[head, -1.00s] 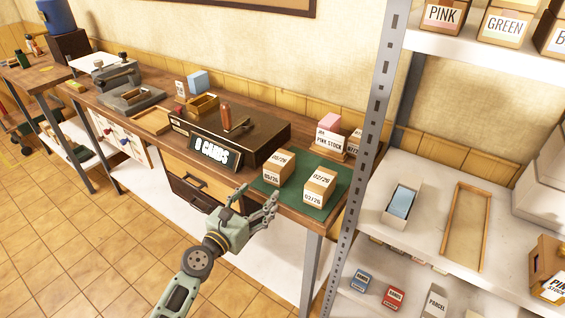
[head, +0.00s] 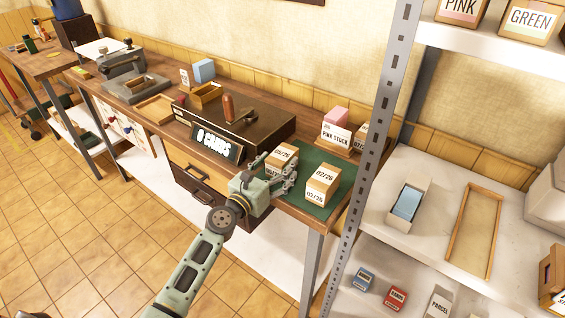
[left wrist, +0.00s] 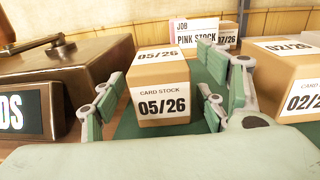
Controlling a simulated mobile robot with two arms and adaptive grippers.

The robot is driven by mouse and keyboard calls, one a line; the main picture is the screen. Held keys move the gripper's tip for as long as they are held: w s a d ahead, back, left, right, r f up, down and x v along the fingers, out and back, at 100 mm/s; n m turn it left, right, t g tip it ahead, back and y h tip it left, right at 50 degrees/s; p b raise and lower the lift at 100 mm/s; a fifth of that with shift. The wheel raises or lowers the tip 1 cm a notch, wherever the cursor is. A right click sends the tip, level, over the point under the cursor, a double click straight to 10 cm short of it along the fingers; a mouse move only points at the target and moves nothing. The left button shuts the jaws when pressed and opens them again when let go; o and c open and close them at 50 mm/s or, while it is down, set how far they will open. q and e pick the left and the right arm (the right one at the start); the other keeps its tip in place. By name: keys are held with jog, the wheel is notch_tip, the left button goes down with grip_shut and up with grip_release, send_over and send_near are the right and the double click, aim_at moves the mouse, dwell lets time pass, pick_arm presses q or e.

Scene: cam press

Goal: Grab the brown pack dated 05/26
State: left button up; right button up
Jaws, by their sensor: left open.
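The brown pack dated 05/26 (head: 283,157) sits upright on the green mat (head: 309,205) at the workbench's right end. In the left wrist view its front label reads CARD STOCK 05/26 (left wrist: 162,100). My left gripper (head: 278,175) is open at the pack's near side and partly hides it in the head view. In the left wrist view my left fingers (left wrist: 160,112) stand to either side of the pack, with green mat showing beside it. A similar brown pack dated 02/26 (head: 322,184) sits to the right, also in the left wrist view (left wrist: 290,82). My right gripper is not in view.
A dark box with the sign 0 CARDS (head: 217,143) stands left of the mat. The PINK STOCK stack (head: 336,133) and another dated pack (head: 361,135) stand behind. A metal shelf post (head: 378,140) rises to the right.

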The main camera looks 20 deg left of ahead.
pick_arm(q)
jog(key=shift+x, duration=1)
jog(key=c, duration=1.3)
jog(key=shift+c, duration=0.8)
jog(key=shift+r, duration=0.1)
